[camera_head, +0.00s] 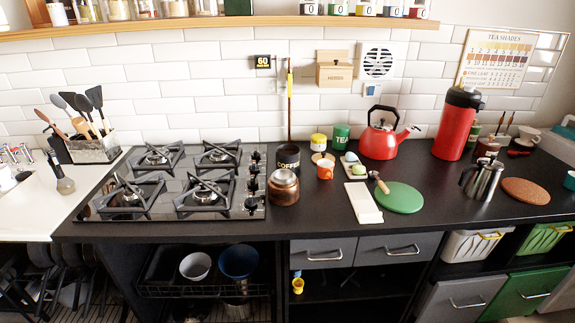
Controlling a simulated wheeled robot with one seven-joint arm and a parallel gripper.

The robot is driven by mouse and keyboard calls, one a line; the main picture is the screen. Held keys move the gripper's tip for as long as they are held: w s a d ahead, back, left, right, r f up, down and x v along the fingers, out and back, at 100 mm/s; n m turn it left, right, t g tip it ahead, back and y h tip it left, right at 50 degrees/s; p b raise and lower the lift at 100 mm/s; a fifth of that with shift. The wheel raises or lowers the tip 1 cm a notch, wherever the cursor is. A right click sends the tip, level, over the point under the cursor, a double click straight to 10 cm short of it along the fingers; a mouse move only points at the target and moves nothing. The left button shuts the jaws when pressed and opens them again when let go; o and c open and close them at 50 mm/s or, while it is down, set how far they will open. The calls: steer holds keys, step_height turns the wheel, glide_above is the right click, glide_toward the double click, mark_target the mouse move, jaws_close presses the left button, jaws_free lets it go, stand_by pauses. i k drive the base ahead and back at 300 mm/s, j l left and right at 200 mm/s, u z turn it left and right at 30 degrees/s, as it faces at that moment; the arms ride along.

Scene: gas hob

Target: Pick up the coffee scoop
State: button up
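No arm or gripper of mine shows in the head view. A small wooden-handled utensil (382,185) lies at the left edge of a round green mat (402,198) on the black counter. It may be the coffee scoop, but it is too small to be sure. A small red spoon-like thing (518,153) lies farther right near a cup, and its kind is also unclear. A black canister marked COFFEE (288,158) stands right of the hob.
The gas hob (170,181) fills the left counter. A copper pot (284,188), orange mug (325,169), white board (362,203), red kettle (379,140), red flask (458,125) and moka pot (482,179) stand around. The front counter edge between hob and white board is clear.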

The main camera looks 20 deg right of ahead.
mark_target(373, 174)
steer(key=i+j, duration=0.15)
steer(key=i, duration=0.3)
steer(key=i+j, duration=0.1)
steer(key=i, duration=0.4)
steer(key=i+j+z, duration=0.1)
steer(key=i, duration=0.35)
